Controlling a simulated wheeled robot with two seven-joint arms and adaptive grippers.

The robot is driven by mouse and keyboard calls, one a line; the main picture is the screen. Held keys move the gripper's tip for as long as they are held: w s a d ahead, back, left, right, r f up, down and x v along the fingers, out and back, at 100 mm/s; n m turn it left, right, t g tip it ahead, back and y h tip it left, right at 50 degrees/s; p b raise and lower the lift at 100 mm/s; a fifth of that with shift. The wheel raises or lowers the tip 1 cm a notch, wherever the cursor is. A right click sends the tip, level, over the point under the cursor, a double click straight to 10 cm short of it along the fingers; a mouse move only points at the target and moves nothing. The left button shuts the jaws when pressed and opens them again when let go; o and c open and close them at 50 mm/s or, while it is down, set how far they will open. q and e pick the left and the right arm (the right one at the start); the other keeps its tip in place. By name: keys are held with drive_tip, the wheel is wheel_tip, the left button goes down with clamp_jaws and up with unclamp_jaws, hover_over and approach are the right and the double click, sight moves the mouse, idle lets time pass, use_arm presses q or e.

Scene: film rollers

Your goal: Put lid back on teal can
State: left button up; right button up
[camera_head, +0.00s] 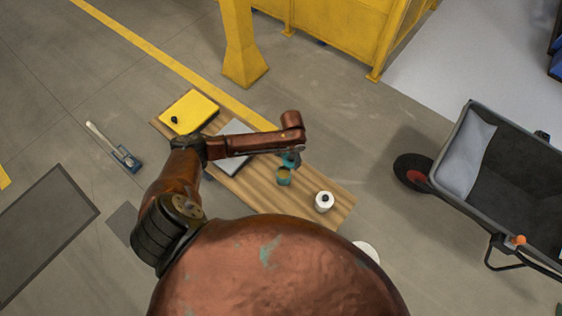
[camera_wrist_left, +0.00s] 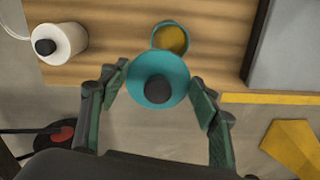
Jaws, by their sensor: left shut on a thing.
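The teal can (camera_head: 284,178) stands open on the wooden table, with a yellowish inside. It also shows in the left wrist view (camera_wrist_left: 171,38), partly covered by the lid. The teal lid (camera_wrist_left: 157,91) is round with a black knob and is held between the fingers of my left gripper (camera_wrist_left: 158,80). In the head view the lid (camera_head: 291,160) is close to the can, over its far side. It looks offset from the opening; I cannot tell whether they touch. My left gripper (camera_head: 293,152) is shut on the lid, mostly hidden by its arm. My right gripper is not in view.
A grey panel (camera_head: 231,162) and a yellow panel (camera_head: 190,109) lie farther left. A wheelbarrow (camera_head: 500,170) stands on the floor at right.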

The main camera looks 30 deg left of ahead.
use_arm(q)
drive_tip(key=shift+m, duration=0.3)
drive_tip(key=f, duration=0.1)
drive_tip(key=s+a+f, duration=0.2)
drive_tip(key=shift+s+f, duration=0.15)
drive_tip(key=shift+f, duration=0.1)
wheel_tip(320, 180, down, 6)
drive_tip(key=b, duration=0.5)
drive_tip(key=shift+f, duration=0.2)
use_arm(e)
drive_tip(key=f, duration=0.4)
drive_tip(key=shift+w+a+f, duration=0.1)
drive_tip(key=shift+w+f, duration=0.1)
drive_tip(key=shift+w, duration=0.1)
use_arm(q)
drive_tip(key=shift+s+r+p, duration=0.1)
drive_tip(key=shift+s+p, duration=0.05)
drive_tip(key=shift+p, duration=0.4)
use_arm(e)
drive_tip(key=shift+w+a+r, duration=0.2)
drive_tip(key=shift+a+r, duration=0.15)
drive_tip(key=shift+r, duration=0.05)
use_arm(q)
drive_tip(key=shift+a, duration=0.1)
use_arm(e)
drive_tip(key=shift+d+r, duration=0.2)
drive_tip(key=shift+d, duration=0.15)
